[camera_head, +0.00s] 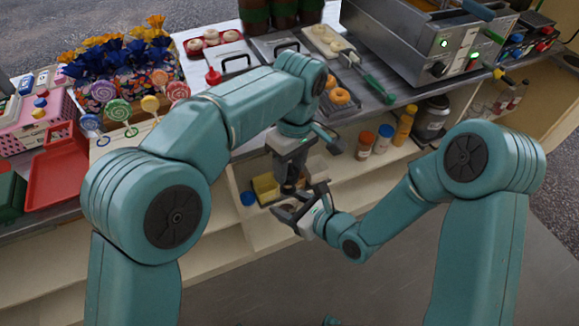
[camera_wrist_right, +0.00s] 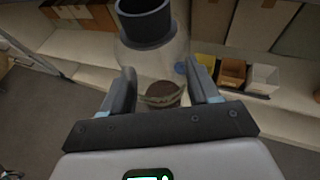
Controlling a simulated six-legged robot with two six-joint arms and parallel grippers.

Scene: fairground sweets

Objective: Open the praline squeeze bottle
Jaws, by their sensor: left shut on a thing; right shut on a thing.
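The praline squeeze bottle (camera_wrist_right: 172,52) has a clear body, a dark collar (camera_wrist_right: 145,27) at its top and brown contents low inside. My right gripper (camera_head: 297,212) is shut on its body. In the right wrist view, its two fingers (camera_wrist_right: 163,92) stand on either side of the bottle. My left gripper (camera_head: 289,183) points down just above the right one, shut on what seems to be the bottle's dark cap. In the head view the grippers largely hide the bottle and cap, so I cannot tell whether the cap still touches the bottle.
Below the counter, a shelf holds a yellow box (camera_head: 265,187), a blue lid-like item (camera_head: 248,198), an orange-capped jar (camera_head: 366,142), a blue-capped jar (camera_head: 384,137) and a yellow bottle (camera_head: 404,125). Lollipops (camera_head: 117,110) and a red tray (camera_head: 60,178) are at left. The floor in front is clear.

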